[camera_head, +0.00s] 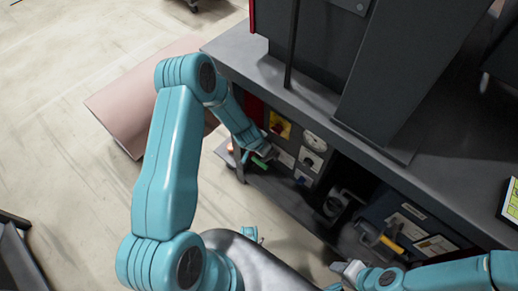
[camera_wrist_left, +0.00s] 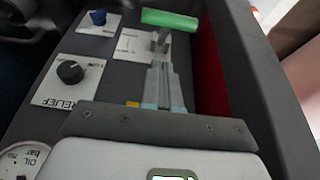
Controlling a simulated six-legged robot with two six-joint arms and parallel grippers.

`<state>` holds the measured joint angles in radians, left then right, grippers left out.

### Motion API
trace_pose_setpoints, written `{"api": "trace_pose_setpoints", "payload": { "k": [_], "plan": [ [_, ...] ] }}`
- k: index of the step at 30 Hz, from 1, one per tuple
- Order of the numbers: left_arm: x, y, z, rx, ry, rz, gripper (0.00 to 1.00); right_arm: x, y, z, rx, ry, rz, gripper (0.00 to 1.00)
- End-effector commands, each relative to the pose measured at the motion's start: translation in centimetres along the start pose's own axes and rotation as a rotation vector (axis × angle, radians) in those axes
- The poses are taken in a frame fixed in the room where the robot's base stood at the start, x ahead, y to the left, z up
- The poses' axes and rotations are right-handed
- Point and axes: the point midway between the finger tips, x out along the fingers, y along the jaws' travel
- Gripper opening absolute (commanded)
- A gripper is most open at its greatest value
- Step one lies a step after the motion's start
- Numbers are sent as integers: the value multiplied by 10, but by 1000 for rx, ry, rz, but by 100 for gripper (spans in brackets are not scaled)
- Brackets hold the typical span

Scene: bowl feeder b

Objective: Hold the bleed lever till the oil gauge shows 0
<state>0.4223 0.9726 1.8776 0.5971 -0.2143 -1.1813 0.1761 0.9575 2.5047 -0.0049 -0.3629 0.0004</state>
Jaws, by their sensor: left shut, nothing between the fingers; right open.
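The bleed lever's green handle (camera_head: 260,163) shows at the panel's lower left edge in the head view, and at the top of the left wrist view (camera_wrist_left: 170,19). My left gripper (camera_head: 268,151) is at the panel beside it. In the left wrist view its fingers (camera_wrist_left: 161,62) are shut and empty, pointing at the lever's grey stem just short of the green handle; contact cannot be told. The oil gauge (camera_head: 315,141) is a white dial, cut off in the left wrist view (camera_wrist_left: 24,160); its reading is not legible. My right gripper (camera_head: 346,268) is open, low in the head view.
The relief knob (camera_wrist_left: 70,72) and a blue knob (camera_wrist_left: 97,17) are left of my left fingers. A red switch on yellow (camera_head: 279,127) sits near the gauge. A yellow-handled item (camera_head: 391,242) lies right.

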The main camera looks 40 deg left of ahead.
Motion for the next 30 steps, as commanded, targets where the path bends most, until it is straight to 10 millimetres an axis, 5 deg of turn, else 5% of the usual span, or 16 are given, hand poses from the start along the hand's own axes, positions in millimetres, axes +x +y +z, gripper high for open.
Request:
{"api": "trace_pose_setpoints", "payload": {
  "k": [6,30],
  "plan": [
    [38,0,17,2,-1,0,0,28,10,0,0,0,0,43],
    [48,0,29,1,0,0,0,34,12,-1,0,0,0,43]
  ]
}}
